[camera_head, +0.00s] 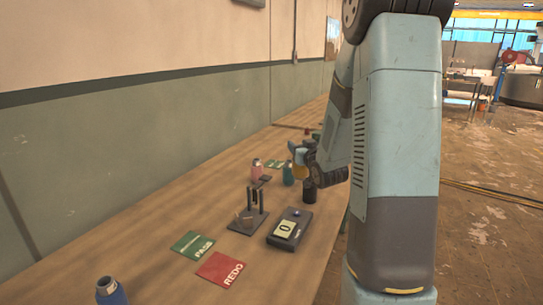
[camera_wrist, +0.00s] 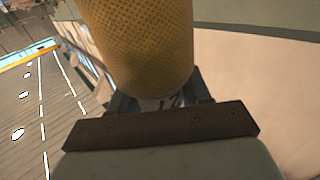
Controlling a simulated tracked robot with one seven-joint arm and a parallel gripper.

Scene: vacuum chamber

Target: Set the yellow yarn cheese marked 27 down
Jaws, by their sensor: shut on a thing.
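The yellow yarn cheese (camera_wrist: 140,45) fills the top of the wrist view, and its textured yarn side shows close up. A pale end of it sits down between the jaws, with dark marks partly visible that I cannot read. My gripper (camera_wrist: 158,101) is shut on it. In the head view, my gripper (camera_head: 303,154) is beyond the scale, over the table, with the yellow cheese (camera_head: 300,171) small below it and partly hidden. The cheese appears above the table among other items; I cannot tell whether it touches anything.
On the wooden table (camera_head: 140,262) are a pink cheese (camera_head: 257,171), a teal one (camera_head: 288,175), a dark cylinder (camera_head: 309,191), a pronged stand (camera_head: 249,219), a scale (camera_head: 291,229) reading 0, green PASS (camera_head: 193,245) and red REDO (camera_head: 222,269) cards, and a blue cheese (camera_head: 111,292).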

